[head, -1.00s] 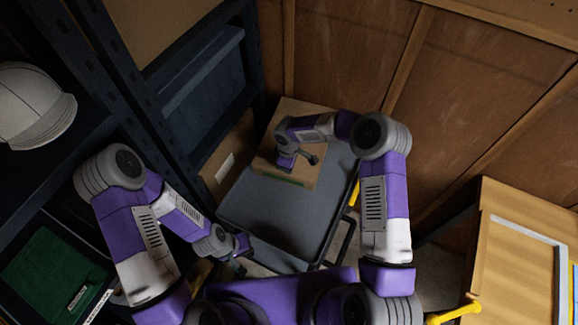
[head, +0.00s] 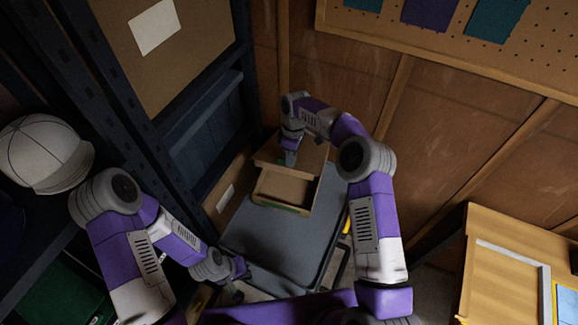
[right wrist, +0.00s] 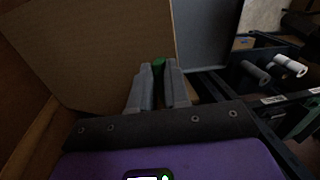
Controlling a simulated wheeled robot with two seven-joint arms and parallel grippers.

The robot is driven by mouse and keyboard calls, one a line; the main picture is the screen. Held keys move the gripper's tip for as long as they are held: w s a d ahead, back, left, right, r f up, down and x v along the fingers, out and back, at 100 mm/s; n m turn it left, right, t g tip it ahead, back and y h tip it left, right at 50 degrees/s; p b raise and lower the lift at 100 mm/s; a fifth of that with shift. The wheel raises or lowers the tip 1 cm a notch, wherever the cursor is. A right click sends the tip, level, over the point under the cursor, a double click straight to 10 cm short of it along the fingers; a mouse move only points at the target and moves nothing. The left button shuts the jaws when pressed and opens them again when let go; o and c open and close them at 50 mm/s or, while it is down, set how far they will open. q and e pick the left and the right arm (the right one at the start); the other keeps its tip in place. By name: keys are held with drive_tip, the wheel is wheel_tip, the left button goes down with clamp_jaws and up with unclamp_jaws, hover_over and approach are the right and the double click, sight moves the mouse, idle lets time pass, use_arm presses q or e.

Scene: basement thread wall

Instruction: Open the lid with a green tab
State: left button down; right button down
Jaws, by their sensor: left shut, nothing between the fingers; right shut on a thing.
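A brown cardboard box (head: 311,196) sits on a grey cart. Its front part is open and shows a bare-looking inside. The lid (head: 314,153) is raised at the back of the box; its flat brown face fills much of the right wrist view (right wrist: 95,50). My right gripper (head: 288,160) is shut on the lid's green tab, which shows between the fingertips in the right wrist view (right wrist: 158,66). My arm partly hides the lid in the head view. My left gripper (head: 238,282) is shut and empty, in front of the cart's left side, apart from the box.
The grey cart top (head: 270,240) is clear in front of the box. Dark shelving with a white cap (head: 45,152) stands at the left. A wooden wall is behind, and a wooden cabinet (head: 495,250) stands at the right.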

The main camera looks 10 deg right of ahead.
drive_tip(key=shift+w+d+r, duration=0.35)
drive_tip(key=shift+w+r, duration=0.1)
drive_tip(key=shift+r, duration=0.05)
drive_tip(key=c, duration=1.2)
unclamp_jaws()
drive_tip(key=shift+w+d+f, duration=0.1)
drive_tip(key=shift+o, duration=0.2)
wheel_tip(320, 180, up, 8)
drive_tip(key=w, duration=0.1)
drive_tip(key=shift+d+f, duration=0.15)
drive_tip(key=shift+f, duration=0.05)
